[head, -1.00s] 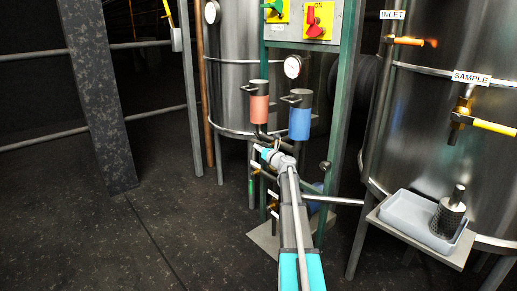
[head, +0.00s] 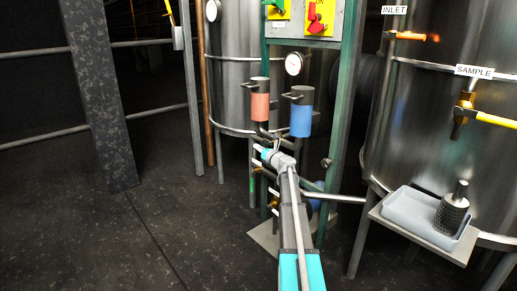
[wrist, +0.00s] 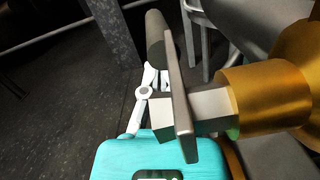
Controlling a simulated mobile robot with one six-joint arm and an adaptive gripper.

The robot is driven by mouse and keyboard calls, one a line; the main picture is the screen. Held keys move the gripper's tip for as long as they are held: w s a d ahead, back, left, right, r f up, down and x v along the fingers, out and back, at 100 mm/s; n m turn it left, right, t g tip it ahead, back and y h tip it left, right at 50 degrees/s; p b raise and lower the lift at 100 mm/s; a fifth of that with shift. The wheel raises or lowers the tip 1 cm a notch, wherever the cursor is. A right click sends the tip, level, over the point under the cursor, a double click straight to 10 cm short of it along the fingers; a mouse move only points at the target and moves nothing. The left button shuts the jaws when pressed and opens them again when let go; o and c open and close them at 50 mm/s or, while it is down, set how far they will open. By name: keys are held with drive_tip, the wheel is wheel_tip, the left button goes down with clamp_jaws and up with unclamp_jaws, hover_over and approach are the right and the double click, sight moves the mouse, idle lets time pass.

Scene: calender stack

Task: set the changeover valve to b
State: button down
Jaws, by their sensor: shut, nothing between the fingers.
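In the wrist view a brass valve body (wrist: 270,95) fills the right side, with a square grey stem (wrist: 205,108) and a flat grey lever (wrist: 181,95) ending in a dark round grip (wrist: 156,40). I cannot tell for sure that this is the changeover valve, and no A or B mark shows. My gripper (wrist: 150,78) is shut and empty, with white finger links and a teal body behind the lever; its fingertips are partly hidden by the grip. I cannot tell whether they touch. In the head view my gripper (head: 258,150) is small, below the two canisters.
A red canister (head: 260,106) and a blue canister (head: 301,120) hang on a green frame (head: 340,120). Steel tanks stand behind (head: 235,75) and at right (head: 415,130). A grey tray (head: 410,215) with a knurled cylinder (head: 451,215) sits at right.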

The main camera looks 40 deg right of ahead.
drive_tip(key=s+f+b, duration=0.4)
drive_tip(key=s, duration=0.6)
drive_tip(key=shift+f, duration=0.3)
drive_tip(key=shift+s, duration=0.1)
